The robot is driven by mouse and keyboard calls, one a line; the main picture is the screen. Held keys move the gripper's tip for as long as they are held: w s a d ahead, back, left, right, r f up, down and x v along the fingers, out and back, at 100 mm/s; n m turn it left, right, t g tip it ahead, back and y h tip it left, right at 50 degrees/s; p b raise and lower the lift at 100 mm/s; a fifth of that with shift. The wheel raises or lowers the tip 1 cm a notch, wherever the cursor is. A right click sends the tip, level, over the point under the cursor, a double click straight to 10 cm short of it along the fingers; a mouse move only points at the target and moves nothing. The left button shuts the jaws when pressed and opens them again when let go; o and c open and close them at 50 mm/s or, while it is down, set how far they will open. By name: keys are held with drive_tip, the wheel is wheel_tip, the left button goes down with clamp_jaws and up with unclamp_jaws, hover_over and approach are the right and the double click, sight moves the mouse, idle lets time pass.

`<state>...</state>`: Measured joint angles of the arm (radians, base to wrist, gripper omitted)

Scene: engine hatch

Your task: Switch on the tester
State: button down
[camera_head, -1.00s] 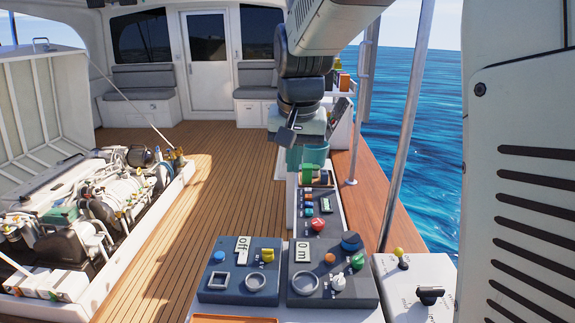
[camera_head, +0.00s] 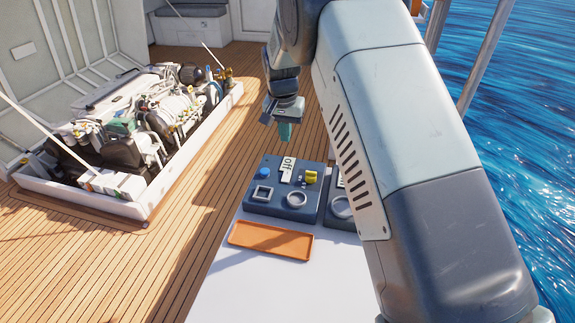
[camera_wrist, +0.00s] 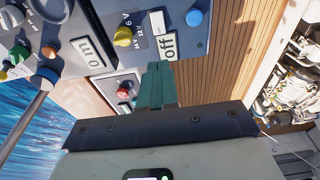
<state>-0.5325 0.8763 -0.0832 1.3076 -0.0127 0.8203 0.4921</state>
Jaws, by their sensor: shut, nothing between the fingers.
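A dark blue-grey tester box (camera_head: 278,209) stands on the white bench, with a white display (camera_head: 287,167) reading "off". It has a blue button (camera_head: 264,173), a yellow knob (camera_head: 311,177), a square frame and a round ring. In the wrist view the display (camera_wrist: 168,38), blue button (camera_wrist: 194,18) and yellow knob (camera_wrist: 123,37) show beyond my fingers. My gripper (camera_head: 285,138) has teal fingers, shut and empty, above and beyond the far edge of the box. In the wrist view the fingertips (camera_wrist: 158,67) appear just beside the display; contact cannot be told.
A second box (camera_head: 341,207), partly hidden by my arm, stands close on the right; its display (camera_wrist: 88,52) shows in the wrist view. An empty orange tray (camera_head: 271,240) lies in front. The open engine hatch (camera_head: 130,125) is at left, with clear deck between.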

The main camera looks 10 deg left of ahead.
sight(288, 172)
drive_tip(key=f, duration=0.4)
drive_tip(key=w+f, duration=0.1)
drive_tip(key=f, duration=0.4)
drive_tip(key=w+f, duration=0.1)
drive_tip(key=f, duration=0.3)
drive_tip(key=shift+w+f, duration=0.1)
drive_tip(key=shift+f, duration=0.3)
drive_tip(key=shift+w+f, duration=0.15)
drive_tip(key=shift+f, duration=0.15)
drive_tip(key=shift+s+r, duration=0.25)
drive_tip(key=shift+s, duration=0.6)
